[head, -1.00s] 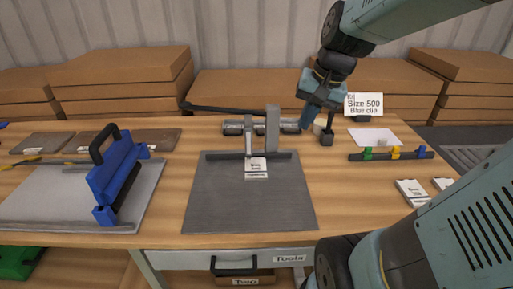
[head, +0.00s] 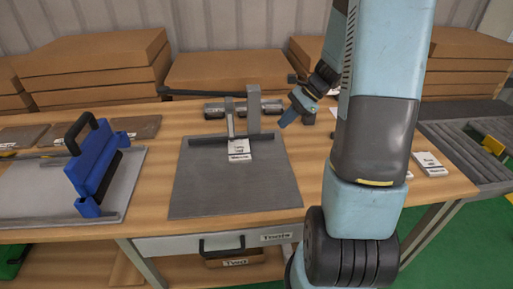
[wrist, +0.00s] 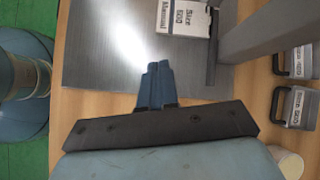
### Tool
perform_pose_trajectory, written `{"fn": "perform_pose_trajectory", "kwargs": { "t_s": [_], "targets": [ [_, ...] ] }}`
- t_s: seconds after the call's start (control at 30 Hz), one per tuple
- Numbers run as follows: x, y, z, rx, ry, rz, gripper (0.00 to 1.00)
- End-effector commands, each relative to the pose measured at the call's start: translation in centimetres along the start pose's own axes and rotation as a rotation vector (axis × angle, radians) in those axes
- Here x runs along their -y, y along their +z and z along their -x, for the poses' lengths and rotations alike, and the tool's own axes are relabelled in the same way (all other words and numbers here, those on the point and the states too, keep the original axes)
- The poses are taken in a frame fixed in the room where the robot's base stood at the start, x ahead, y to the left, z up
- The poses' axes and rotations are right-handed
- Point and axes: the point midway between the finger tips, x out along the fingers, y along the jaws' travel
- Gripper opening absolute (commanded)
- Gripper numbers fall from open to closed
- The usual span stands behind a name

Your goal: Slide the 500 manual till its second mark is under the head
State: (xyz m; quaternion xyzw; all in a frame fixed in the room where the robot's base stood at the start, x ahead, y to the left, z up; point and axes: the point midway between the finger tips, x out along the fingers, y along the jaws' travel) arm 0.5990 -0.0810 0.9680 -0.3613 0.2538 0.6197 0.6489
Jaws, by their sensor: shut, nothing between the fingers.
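The white 500 manual (head: 240,151) lies on a grey plate (head: 235,190), at the middle of its back edge. The wrist view shows the manual (wrist: 182,16) with "Size 500 Manual" printed on it. A slim grey head (head: 229,120) stands over the manual's back end beside a taller grey post (head: 254,110). I cannot tell which of its marks lies under the head. My gripper (head: 284,123) is shut and empty, right of the post and above the plate's back right corner. In the wrist view its blue fingertips (wrist: 158,70) are together, apart from the manual.
Grey cases with handles (wrist: 295,105) stand behind the post. A blue tool with a black handle (head: 97,168) stands on another plate at left. My arm hides much of the table's right side. The grey plate's front is clear.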

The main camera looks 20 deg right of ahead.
Motion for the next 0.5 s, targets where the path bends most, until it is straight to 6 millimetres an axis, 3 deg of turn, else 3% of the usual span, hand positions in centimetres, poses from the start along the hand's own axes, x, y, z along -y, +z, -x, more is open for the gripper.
{"fn": "perform_pose_trajectory", "kwargs": {
  "t_s": [0.03, 0.2, 0.5],
  "targets": [
    [0.2, -1.3, -0.6, 0.020, -0.006, -0.057, 0.00],
    [0.9, -4.3, -2.0, 0.070, -0.033, -0.202, 0.00],
    [1.2, -6.2, -3.3, 0.101, -0.051, -0.294, 0.00]
  ]
}}
